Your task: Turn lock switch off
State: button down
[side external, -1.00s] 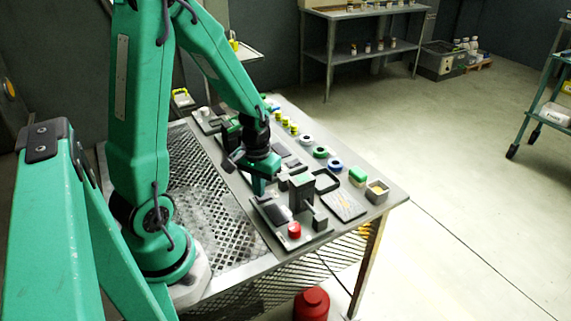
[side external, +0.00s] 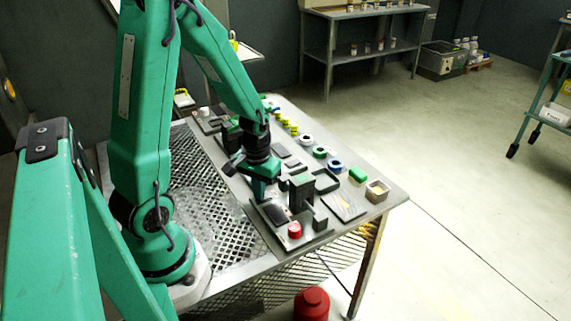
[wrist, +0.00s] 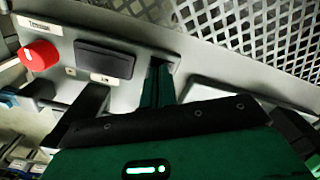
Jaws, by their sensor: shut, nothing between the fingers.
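My gripper (side external: 260,196) points down at the near end of the tabletop panel, its green fingers shut with nothing between them. In the wrist view the fingers (wrist: 158,78) reach a dark recess in the grey panel (wrist: 215,78), to the right of a black rectangular plate (wrist: 104,59). I cannot tell whether they touch the panel. A red knob (wrist: 39,55) sits left of that plate; it also shows in the side view (side external: 294,230). Small labelled fittings (wrist: 102,78) lie just below the plate. I cannot make out which part is the lock switch, and its position is unclear.
Dark upright blocks (side external: 301,192) stand right of my gripper. Perforated mesh (side external: 215,210) lies left of the panel.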

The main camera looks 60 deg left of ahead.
notch_tip(320, 180, up, 7)
dwell(1.3)
jog(key=shift+r, duration=0.1)
jog(key=s+d+r+m+t, duration=0.2)
jog(key=d+r+m, duration=0.1)
jog(key=d+r, duration=0.2)
jog(key=s+d+r+m+t, duration=0.2)
jog(key=d+r, duration=0.3)
jog(key=r, duration=0.5)
jog(key=shift+s+d+r+m+t, duration=0.25)
jog(key=shift+s+d+m+t, duration=0.2)
jog(key=shift+t, duration=0.35)
